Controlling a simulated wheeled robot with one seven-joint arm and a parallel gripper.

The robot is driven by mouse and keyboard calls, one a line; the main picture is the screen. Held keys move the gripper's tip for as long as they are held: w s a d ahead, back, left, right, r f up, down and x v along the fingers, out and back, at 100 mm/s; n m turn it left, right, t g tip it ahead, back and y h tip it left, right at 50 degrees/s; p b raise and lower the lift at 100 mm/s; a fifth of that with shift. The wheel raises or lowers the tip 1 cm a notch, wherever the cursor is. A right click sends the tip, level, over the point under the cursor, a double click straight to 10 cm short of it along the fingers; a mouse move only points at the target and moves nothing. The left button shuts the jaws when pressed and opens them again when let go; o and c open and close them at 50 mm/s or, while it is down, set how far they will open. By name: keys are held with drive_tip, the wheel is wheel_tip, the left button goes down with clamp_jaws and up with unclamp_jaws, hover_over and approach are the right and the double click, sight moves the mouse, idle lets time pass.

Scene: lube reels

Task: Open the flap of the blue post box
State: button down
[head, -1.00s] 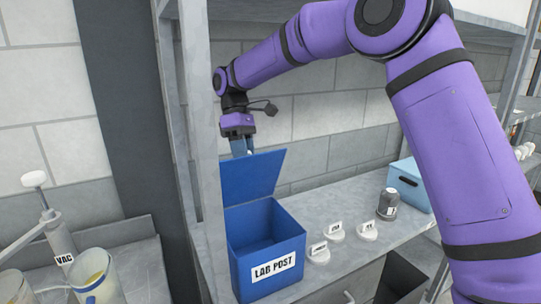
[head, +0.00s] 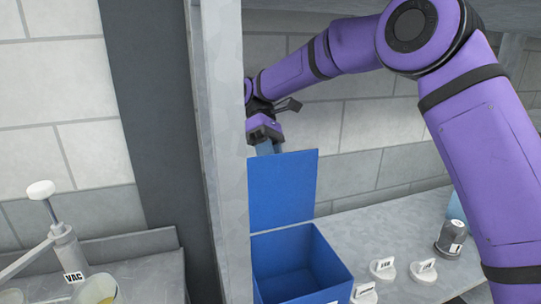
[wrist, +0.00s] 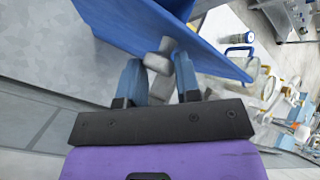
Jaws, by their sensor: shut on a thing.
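The blue post box (head: 322,258) stands on the shelf, its lower front and label cut off by the head view's bottom edge. Its top is open and the inside looks empty where it shows. The blue flap (head: 283,190) stands raised, near upright, along the box's back edge. My gripper (head: 268,149) is at the flap's top edge. In the wrist view the flap (wrist: 215,62) runs past my gripper (wrist: 158,64). The fingers are shut on a small grey handle (wrist: 158,62) at the flap's edge.
A grey shelf post (head: 222,150) stands close to the left of the box and gripper. Small labelled white pieces (head: 383,268) and a dark-capped jar (head: 450,238) stand to the right. A brick wall (head: 375,130) is behind. A pump marked VAC (head: 66,250) is at left.

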drive_tip(key=shift+w+d+f, duration=0.15)
drive_tip(key=shift+d+f, duration=0.2)
drive_tip(key=shift+f, duration=0.25)
drive_tip(key=c, duration=1.3)
unclamp_jaws()
drive_tip(key=o, duration=0.4)
drive_tip(key=shift+w+d, duration=0.1)
drive_tip(key=shift+o, duration=0.5)
drive_tip(key=shift+a+r, duration=0.15)
drive_tip(key=shift+a, duration=0.1)
drive_tip(key=shift+r, duration=0.1)
